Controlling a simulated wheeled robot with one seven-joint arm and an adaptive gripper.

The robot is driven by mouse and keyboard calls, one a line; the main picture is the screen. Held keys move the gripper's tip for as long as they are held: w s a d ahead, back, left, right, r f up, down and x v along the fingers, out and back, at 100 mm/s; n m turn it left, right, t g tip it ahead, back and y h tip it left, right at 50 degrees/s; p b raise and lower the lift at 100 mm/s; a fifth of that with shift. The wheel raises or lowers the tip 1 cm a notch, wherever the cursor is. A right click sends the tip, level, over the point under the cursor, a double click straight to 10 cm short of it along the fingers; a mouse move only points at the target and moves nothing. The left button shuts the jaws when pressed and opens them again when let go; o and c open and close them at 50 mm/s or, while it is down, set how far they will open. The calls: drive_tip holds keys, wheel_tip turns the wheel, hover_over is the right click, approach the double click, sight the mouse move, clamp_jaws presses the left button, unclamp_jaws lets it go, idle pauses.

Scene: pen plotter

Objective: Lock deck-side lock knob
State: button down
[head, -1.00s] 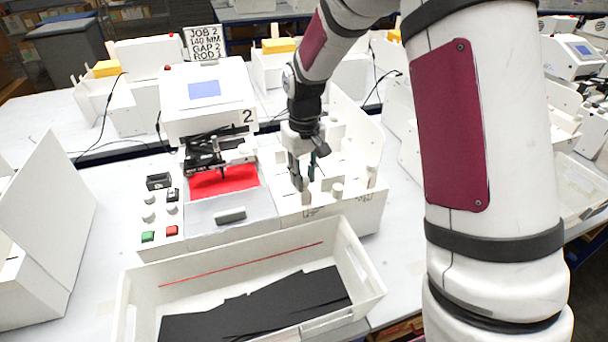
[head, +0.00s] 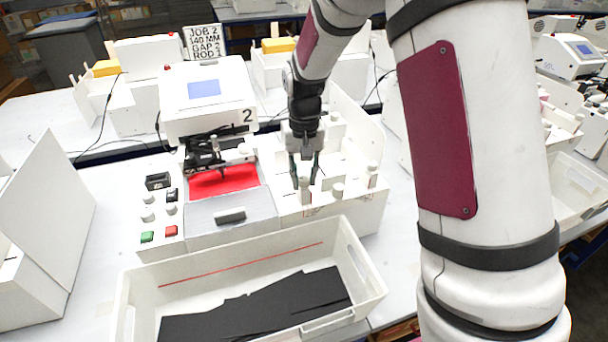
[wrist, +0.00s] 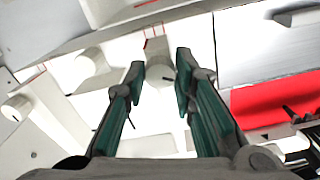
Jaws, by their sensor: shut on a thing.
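My gripper (head: 305,182) points down over the white fixture to the right of the plotter deck. It is shut on a small white knob (head: 304,190), the one nearest the deck among those along the fixture's front. In the wrist view the same knob (wrist: 160,76) sits between the two fingertips (wrist: 161,68), with red marks on the white surface beside it. Its lower part and exact turn angle are hard to make out. A second white knob (head: 337,190) and a third, taller one (head: 372,175) stand to the right, apart from the gripper.
The plotter (head: 208,98) has a red sheet (head: 222,180) under its pen carriage and a grey deck with a dark handle (head: 230,215). A white bin (head: 365,290) with black pieces stands in front. Buttons (head: 147,237) are at the left.

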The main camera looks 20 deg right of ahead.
sight(303, 178)
drive_tip(key=m, duration=0.6)
drive_tip(key=shift+m, duration=0.3)
drive_tip(key=m+p, duration=0.1)
drive_tip(key=m, duration=0.4)
drive_tip(key=shift+w+m, duration=0.1)
drive_tip(key=shift+m, duration=0.2)
drive_tip(key=c, duration=1.3)
unclamp_jaws()
drive_tip(key=shift+c, duration=0.2)
wheel_tip(303, 178, up, 12)
